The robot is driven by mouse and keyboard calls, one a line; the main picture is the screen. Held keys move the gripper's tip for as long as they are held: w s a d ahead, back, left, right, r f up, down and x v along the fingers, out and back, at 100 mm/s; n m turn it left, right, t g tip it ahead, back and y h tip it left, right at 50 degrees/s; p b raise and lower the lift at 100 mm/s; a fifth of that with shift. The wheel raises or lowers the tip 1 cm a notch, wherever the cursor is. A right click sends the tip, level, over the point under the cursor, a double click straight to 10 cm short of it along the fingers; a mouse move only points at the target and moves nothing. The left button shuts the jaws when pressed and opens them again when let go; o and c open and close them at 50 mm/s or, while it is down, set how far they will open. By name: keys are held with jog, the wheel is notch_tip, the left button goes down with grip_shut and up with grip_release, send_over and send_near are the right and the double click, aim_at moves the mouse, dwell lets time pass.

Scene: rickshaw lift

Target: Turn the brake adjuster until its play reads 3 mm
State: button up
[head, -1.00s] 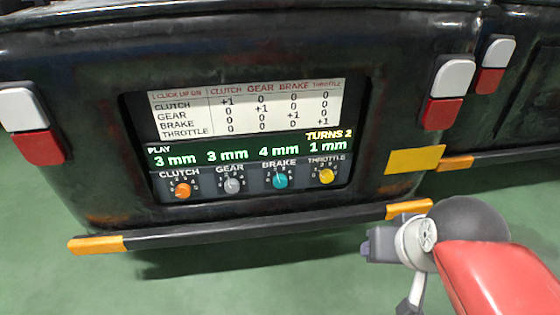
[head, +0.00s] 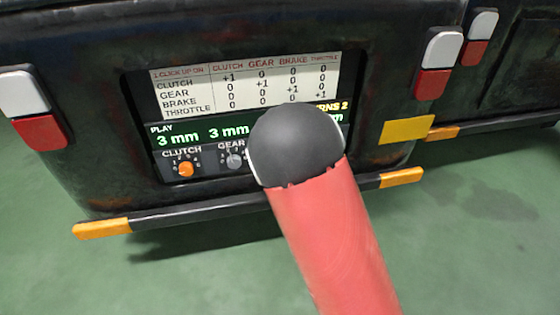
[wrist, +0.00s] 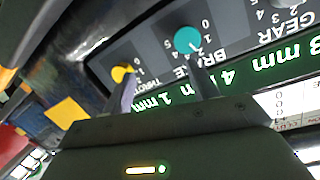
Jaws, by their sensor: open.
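The brake adjuster, a teal knob (wrist: 187,40), shows in the wrist view beside its BRAKE label; my arm hides it in the head view. The play display (wrist: 232,76) reads 4 mm for the brake in the wrist view. My gripper (wrist: 163,78) is open and empty, its two fingers pointing toward the knob panel. The right finger's tip lies just below the teal knob in the picture, the left finger's tip near the yellow throttle knob (wrist: 122,73). I cannot tell whether either finger touches a knob. My gripper is hidden in the head view.
The orange clutch knob (head: 186,169) and grey gear knob (head: 235,161) sit left of my arm. The chart (head: 200,90) above lists +1 on its diagonal. A black bumper bar (head: 190,214) with orange ends runs below the panel. Green floor is open in front.

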jog(key=w+a+n+t+y+p, duration=0.1)
jog(key=w+a+n+y, duration=0.1)
jog(key=w+a, duration=0.3)
jog(key=shift+w+a+f, duration=0.25)
jog(key=shift+w+f, duration=0.2)
jog(key=shift+w, duration=0.1)
jog(key=c, duration=1)
